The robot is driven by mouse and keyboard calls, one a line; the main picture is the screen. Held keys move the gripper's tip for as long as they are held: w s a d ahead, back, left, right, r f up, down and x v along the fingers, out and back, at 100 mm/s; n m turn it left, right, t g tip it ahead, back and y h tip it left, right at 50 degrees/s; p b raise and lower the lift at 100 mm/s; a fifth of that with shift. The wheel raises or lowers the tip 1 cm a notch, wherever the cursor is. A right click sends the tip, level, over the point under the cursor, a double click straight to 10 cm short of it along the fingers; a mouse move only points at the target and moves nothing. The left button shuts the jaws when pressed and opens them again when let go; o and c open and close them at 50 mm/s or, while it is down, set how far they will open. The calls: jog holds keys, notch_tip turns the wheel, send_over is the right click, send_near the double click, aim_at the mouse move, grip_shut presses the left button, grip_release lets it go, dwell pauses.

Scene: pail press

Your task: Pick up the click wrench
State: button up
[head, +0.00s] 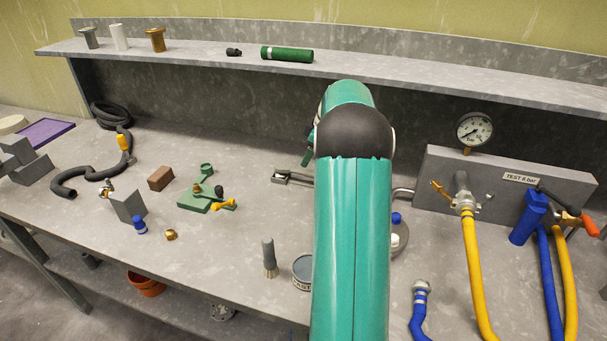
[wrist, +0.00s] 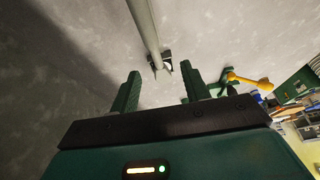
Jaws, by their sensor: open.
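The click wrench (head: 292,178) looks like a long grey bar with a forked end. It lies on the bench in the middle of the head view, and my arm hides its right part. In the wrist view the wrench (wrist: 146,28) runs down from the top edge, with its forked end near the fingertips. My gripper (wrist: 162,74) is open, its two dark green fingers apart with nothing between them. The wrench lies beyond the fingertips; I cannot tell the exact gap. In the head view my arm hides most of the gripper.
A green fixture (head: 206,194) with a yellow handle stands left of the wrench. A brown block (head: 160,178) and brush (head: 269,258) are also on the bench. A gauge panel (head: 510,185) with yellow and blue hoses stands right. A shelf (head: 400,77) overhangs the back.

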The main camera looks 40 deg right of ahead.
aim_at(304, 171)
jog(key=shift+s+d+f, duration=0.15)
jog(key=shift+d+f, duration=0.35)
jog(key=shift+d, duration=0.1)
jog(key=shift+d+f, duration=0.1)
jog(key=shift+f, duration=0.3)
jog(key=x, duration=0.6)
jog(key=shift+a+f, duration=0.3)
jog(key=shift+f, duration=0.05)
jog(key=shift+r, duration=0.1)
grip_shut()
